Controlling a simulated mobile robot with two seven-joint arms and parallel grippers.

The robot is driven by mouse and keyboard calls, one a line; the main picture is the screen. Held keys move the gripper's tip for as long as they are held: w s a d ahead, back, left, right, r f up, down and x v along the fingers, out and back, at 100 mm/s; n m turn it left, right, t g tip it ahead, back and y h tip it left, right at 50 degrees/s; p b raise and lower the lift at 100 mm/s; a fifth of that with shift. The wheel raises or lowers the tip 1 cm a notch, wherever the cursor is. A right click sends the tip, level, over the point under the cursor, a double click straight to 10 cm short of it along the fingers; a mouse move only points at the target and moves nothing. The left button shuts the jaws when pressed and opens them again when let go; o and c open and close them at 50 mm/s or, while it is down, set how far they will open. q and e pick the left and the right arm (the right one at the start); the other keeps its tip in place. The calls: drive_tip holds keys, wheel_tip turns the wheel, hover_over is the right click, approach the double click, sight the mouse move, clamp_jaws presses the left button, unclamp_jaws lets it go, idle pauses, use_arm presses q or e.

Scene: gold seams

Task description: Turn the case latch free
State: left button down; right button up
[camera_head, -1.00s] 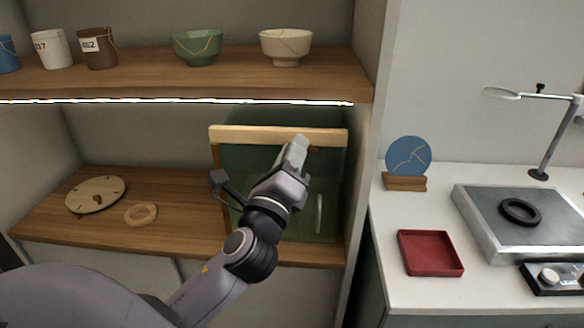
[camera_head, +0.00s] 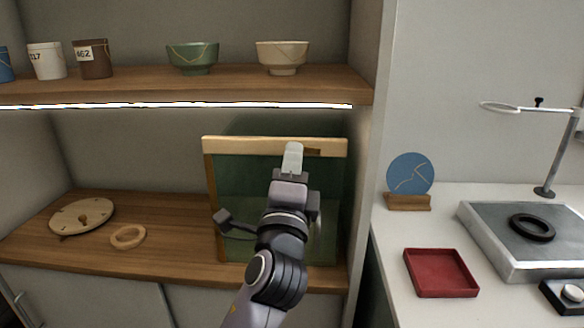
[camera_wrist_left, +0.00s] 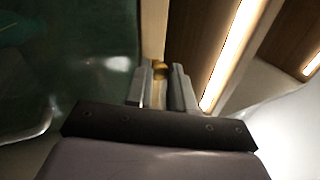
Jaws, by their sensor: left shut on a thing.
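The case (camera_head: 222,170) stands on the lower shelf, with a light wooden frame and a dark green glass front. Its latch (camera_head: 312,152) shows as a small brown-gold bar on the top rail, beside my fingertips. My left gripper (camera_head: 293,150) is at the top rail of the case. In the left wrist view the gripper (camera_wrist_left: 163,88) is shut on the latch, whose brass-coloured part (camera_wrist_left: 161,70) shows between the fingers. The gripper hides part of the latch. My right gripper is not in view.
A clock-like disc (camera_head: 82,216) and a wooden ring (camera_head: 128,236) lie left of the case. Bowls (camera_head: 283,56) and cups stand on the shelf above (camera_head: 200,90). A red tray (camera_head: 441,272) and a blue disc on a stand (camera_head: 410,174) are on the right counter.

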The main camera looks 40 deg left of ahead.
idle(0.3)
use_arm(q)
drive_tip(key=c, duration=1)
unclamp_jaws()
drive_tip(key=shift+s+f, duration=0.1)
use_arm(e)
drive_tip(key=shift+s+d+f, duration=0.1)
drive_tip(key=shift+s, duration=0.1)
